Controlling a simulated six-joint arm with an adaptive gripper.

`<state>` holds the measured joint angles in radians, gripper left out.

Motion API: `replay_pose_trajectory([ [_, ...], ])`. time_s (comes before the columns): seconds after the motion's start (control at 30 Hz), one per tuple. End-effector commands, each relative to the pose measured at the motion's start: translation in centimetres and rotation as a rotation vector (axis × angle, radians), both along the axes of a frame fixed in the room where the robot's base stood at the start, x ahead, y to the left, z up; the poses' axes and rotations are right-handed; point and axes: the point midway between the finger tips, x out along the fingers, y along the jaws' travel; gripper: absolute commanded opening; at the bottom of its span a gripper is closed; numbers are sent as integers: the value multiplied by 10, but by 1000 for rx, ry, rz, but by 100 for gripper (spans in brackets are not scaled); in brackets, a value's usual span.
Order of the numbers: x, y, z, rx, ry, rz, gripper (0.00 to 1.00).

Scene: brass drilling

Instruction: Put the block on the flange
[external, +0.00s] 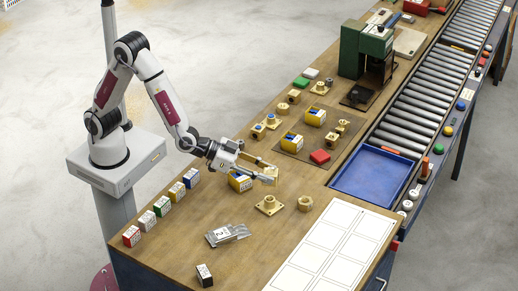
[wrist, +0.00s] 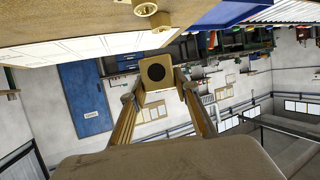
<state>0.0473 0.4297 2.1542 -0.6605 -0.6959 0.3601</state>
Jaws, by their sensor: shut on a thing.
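My gripper (external: 268,174) points to the right above the table and is shut on a brass block (external: 271,170). In the wrist view the block (wrist: 155,72) sits between the fingertips and shows a dark round hole. The brass flange (external: 269,206), a square plate with a raised round boss, lies on the table below and in front of the gripper in the external view. The block is apart from the flange.
A brass nut-like part (external: 305,203) lies right of the flange. Grey packets (external: 227,234) lie nearer the front. A blue tray (external: 371,177) and a white sheet with marked boxes (external: 335,245) lie to the right.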

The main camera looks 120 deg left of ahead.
Motion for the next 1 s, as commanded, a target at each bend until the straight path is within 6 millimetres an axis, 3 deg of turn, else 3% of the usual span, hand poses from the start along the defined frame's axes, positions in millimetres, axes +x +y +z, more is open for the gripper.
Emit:
replay_pose_trajectory([
  [0.2,1,0,-22,1,-3,-1,0],
  [0.77,1,0,-30,2,-5,-1,0],
  [1.0,1,0,-48,2,-3,-1,0],
])
